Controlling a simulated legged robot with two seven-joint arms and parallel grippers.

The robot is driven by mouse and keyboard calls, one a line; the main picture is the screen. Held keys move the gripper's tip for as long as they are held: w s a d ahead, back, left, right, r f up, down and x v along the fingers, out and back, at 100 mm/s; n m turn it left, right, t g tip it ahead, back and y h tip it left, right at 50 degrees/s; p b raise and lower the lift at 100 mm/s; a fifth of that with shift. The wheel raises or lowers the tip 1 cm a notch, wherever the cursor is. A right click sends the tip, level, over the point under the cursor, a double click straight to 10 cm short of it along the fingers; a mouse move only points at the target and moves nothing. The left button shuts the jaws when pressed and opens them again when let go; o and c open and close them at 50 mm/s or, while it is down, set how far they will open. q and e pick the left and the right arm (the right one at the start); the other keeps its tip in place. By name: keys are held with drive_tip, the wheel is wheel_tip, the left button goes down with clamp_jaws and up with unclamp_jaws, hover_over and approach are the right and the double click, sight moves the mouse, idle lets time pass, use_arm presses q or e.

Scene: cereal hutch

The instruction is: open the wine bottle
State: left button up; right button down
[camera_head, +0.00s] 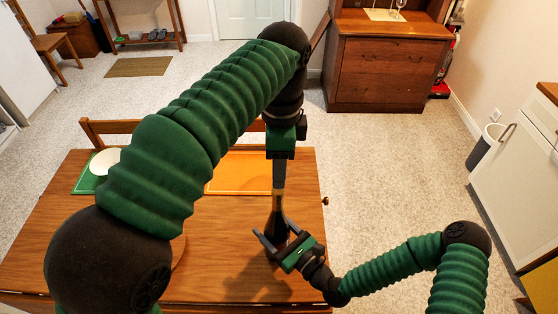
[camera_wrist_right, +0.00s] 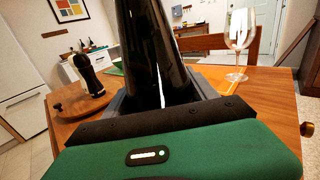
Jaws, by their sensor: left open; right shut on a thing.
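The dark wine bottle (camera_head: 277,216) stands roughly upright at the right part of the wooden table. My right gripper (camera_head: 281,243) is shut around the bottle's lower body. In the right wrist view the dark bottle (camera_wrist_right: 150,50) rises between the fingers, and its top is out of frame. My left gripper (camera_head: 279,172) points down from above, in line with the bottle's neck. It is open, but its fingers are seen edge-on, and I cannot tell whether they touch the neck. The bottle's top is hard to make out there.
The wooden table (camera_head: 50,225) carries an orange placemat (camera_head: 238,174) and a white plate (camera_head: 104,161) on a green placemat (camera_head: 82,182). The right wrist view shows a wine glass (camera_wrist_right: 240,35) and a pepper mill (camera_wrist_right: 87,72) on a round board (camera_wrist_right: 70,106). Floor right of the table is clear.

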use_arm(q)
wheel_tip(320, 180, down, 7)
drive_tip(key=shift+a+f, duration=0.1)
drive_tip(key=shift+f, duration=0.1)
clamp_jaws()
idle(0.3)
drive_tip(key=n, duration=1.6)
drive_tip(key=shift+r+n, duration=0.1)
drive_tip(key=shift+n, duration=0.2)
